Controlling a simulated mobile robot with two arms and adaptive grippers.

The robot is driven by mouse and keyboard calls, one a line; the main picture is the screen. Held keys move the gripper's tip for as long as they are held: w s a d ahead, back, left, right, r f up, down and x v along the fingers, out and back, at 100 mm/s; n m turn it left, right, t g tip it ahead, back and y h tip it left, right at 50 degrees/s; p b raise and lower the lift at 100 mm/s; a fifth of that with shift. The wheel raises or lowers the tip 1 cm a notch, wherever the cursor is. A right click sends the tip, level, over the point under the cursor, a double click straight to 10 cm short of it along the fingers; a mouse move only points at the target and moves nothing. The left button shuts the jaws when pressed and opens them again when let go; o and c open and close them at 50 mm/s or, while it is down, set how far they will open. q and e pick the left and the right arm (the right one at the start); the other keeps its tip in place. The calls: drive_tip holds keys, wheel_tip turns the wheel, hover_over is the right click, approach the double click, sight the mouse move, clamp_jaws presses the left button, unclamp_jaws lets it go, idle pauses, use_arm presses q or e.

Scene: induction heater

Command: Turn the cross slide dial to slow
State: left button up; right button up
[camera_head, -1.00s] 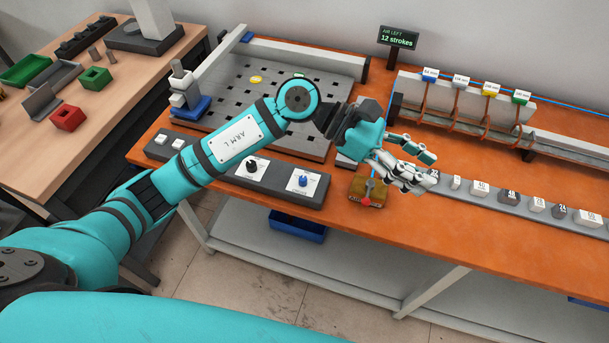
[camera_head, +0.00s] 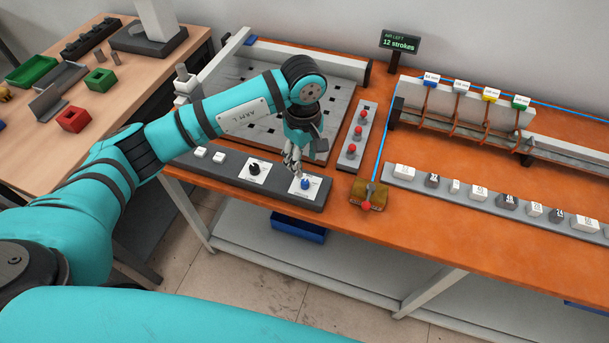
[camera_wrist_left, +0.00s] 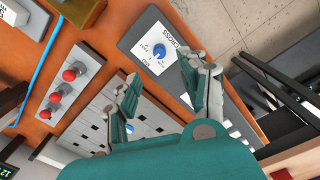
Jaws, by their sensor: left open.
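The cross slide dial is a blue knob (camera_head: 305,183) on a white plate at the right end of a dark grey control panel (camera_head: 230,175). In the left wrist view the blue knob (camera_wrist_left: 159,51) sits on a plate with the word CROSS, in line with the gap between my fingers. Its pointer setting is too small to read. My left gripper (camera_head: 292,160) is open and empty, pointing down just behind and left of the dial in the head view. In the left wrist view its fingers (camera_wrist_left: 162,68) are spread apart, and I see no contact. My right gripper is not in view.
A black knob (camera_head: 254,169) is left of the blue dial. A grey strip with red knobs (camera_head: 356,134) stands behind. A brass block with a red tip (camera_head: 368,195) is close on the right. A perforated plate (camera_head: 338,105) lies behind my arm.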

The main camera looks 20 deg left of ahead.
sight(304, 181)
use_arm(q)
wheel_tip(304, 181, down, 9)
drive_tip(key=shift+r+p, duration=0.1)
drive_tip(key=shift+p, duration=0.7)
clamp_jaws()
